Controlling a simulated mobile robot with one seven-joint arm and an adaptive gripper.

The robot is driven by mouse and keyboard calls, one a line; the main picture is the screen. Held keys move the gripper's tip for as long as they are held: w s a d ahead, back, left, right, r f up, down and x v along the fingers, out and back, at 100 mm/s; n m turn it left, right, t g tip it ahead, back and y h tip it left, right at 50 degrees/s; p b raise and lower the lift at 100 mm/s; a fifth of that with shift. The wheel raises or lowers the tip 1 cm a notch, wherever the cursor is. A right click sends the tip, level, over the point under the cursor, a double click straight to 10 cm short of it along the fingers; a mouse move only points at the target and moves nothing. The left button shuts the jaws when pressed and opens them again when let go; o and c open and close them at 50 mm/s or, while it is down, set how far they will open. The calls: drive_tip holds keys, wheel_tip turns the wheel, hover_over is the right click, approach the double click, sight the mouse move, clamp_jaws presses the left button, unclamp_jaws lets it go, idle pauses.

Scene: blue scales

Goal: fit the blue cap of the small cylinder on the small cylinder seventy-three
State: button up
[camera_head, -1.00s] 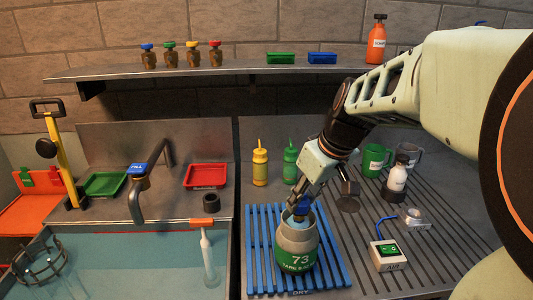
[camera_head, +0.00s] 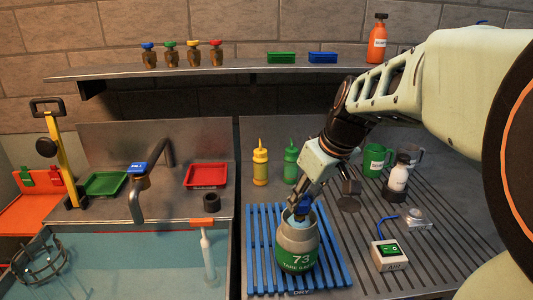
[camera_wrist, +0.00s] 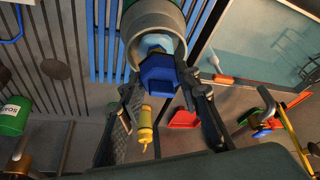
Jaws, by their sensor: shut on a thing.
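The small cylinder seventy-three (camera_head: 297,246) stands upright on the blue slatted rack marked DRY (camera_head: 258,270). It has a grey collar and a green band with the number 73. My gripper (camera_head: 302,205) points down at its top and is shut on the blue cap (camera_head: 302,207). In the wrist view the blue cap (camera_wrist: 158,75) sits between my fingers (camera_wrist: 160,95), at the mouth of the grey collar (camera_wrist: 140,22). A light blue part shows between cap and collar. I cannot tell whether the cap is fully seated.
A yellow bottle (camera_head: 260,165) and a green bottle (camera_head: 290,163) stand behind the rack. A white device marked AIR (camera_head: 390,256) with a blue hose is at the right. The water basin (camera_head: 130,265) lies to the left.

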drive_tip(key=shift+f+b, duration=1.55)
drive_tip(key=shift+f, duration=0.15)
drive_tip(key=o, duration=0.9)
drive_tip(key=shift+o, duration=0.2)
